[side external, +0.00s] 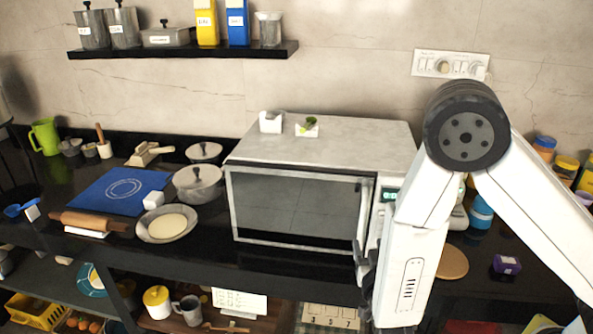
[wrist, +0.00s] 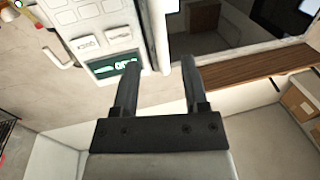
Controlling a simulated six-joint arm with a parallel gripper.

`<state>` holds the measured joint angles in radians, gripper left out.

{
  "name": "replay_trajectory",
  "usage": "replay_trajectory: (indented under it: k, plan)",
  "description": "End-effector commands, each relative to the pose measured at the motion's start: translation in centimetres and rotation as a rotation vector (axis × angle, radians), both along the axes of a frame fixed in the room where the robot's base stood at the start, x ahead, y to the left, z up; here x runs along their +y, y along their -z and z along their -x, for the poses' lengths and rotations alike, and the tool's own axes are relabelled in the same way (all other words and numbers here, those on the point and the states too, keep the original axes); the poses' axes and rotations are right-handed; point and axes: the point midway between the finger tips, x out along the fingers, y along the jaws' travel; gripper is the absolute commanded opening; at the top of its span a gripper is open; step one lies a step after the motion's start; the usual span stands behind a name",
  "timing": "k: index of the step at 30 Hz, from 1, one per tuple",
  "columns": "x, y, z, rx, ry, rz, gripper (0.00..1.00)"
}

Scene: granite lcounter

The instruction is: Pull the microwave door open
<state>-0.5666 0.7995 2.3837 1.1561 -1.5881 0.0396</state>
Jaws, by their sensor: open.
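The white microwave (side external: 320,140) stands on the dark counter. Its dark glass door (side external: 295,207) appears shut, with a pale upright handle bar (side external: 364,212) along its right edge. In the wrist view the handle (wrist: 158,30) comes down from the top and its lower end shows between my fingers. My gripper (wrist: 160,68) is open, one finger on each side of the bar, without a visible grip on it. The left finger overlaps the green display (wrist: 115,65). In the side view my gripper (side external: 362,262) is at the door's lower right corner, partly hidden by my arm.
Two small white holders (side external: 271,122) sit on the microwave top. Left of it are lidded pots (side external: 198,183), a plate with a flat disc (side external: 167,223), a blue mat (side external: 122,191) and a rolling pin (side external: 92,221). A narrow counter strip lies clear before the door.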

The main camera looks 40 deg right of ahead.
Motion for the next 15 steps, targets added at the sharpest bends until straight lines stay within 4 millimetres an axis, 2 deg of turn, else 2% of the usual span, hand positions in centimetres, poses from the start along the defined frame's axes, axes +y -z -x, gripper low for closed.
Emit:
replay_trajectory:
  k: [15]
  plan:
    - [-2.6,0.0,-3.8,0.001,0.003,-0.002,0.57]
